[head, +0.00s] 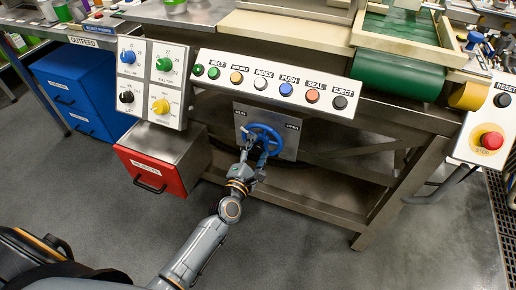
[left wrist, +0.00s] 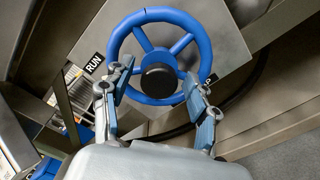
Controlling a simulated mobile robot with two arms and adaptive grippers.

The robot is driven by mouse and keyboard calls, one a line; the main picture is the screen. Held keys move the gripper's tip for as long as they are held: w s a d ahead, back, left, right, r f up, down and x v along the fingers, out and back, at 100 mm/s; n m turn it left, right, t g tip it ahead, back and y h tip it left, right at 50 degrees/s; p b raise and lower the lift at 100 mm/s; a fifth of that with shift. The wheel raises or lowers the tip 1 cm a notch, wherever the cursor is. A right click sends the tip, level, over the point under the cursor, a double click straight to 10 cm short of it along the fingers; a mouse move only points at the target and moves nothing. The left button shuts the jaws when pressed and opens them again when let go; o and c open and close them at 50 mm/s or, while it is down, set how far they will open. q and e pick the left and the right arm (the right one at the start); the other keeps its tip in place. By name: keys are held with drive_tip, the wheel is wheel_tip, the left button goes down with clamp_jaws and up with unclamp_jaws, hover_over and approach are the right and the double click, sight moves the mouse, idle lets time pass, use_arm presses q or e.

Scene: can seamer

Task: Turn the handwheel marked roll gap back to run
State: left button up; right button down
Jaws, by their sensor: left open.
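The blue handwheel (head: 263,138) is mounted on a grey plate (head: 290,143) below the button panel. In the left wrist view the handwheel (left wrist: 154,52) has a black hub and several spokes, and a RUN label (left wrist: 93,64) is on the plate to its left. Another label at its right is mostly hidden. My left gripper (head: 254,144) is in front of the wheel; in the left wrist view my left gripper (left wrist: 157,88) is open, its fingers apart near the lower rim on either side of the hub. Contact with the rim cannot be told. My right gripper is not in view.
The sloped button panel (head: 229,85) sits just above the wheel. A knob panel (head: 143,99) and a red-fronted drawer (head: 154,174) stand to the left. A table leg (head: 402,195) and a red stop button (head: 491,140) are to the right. The floor in front is clear.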

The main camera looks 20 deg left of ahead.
use_arm(q)
drive_tip(key=s, duration=1.1)
drive_tip(key=shift+s+a, duration=0.2)
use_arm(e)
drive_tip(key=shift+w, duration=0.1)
